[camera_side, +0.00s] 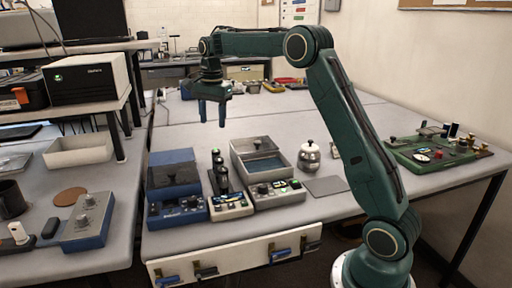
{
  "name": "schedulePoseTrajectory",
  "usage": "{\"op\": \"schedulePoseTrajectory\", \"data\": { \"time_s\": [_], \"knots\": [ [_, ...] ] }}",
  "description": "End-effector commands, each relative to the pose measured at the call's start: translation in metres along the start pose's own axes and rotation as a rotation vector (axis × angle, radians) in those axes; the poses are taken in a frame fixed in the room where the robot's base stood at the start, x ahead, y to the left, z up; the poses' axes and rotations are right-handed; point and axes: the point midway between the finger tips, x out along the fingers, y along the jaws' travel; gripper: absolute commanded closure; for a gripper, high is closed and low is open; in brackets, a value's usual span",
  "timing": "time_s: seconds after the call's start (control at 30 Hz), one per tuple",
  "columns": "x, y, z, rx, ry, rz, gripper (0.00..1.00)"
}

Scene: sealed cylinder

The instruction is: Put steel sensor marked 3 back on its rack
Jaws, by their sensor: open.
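My gripper (212,112) points down, open and empty, high above the back part of the middle table. Its two fingers are apart and touch nothing. A shiny steel cylinder with a dark knob on top (310,156) stands upright on the table, right of the instrument boxes and well below my gripper. A white rack-like strip (236,257) on the table's front edge carries several blue and dark pieces. The number 3 cannot be read on anything, so I cannot tell which piece is the steel sensor or which rack is its own.
A blue box (174,190), a narrow unit with dark upright pieces (230,205) and a grey open-topped box (262,165) stand close together. A grey mat (326,186) lies right of them. A green board with small parts (432,154) is at the right.

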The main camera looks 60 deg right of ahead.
Motion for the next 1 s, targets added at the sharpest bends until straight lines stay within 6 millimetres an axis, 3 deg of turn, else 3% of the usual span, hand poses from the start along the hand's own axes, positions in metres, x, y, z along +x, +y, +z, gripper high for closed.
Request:
{"op": "schedulePoseTrajectory", "data": {
  "time_s": [0.2, 0.5, 0.73, 1.0],
  "knots": [
    [-0.04, 0.033, 0.038, -0.21, 0.023, -0.057, 0.5],
    [-0.075, 0.09, 0.086, -0.498, 0.064, -0.129, 0.5],
    [-0.088, 0.141, 0.118, -0.719, 0.104, -0.181, 0.5],
    [-0.088, 0.204, 0.149, -0.972, 0.163, -0.239, 0.5]
  ]
}}
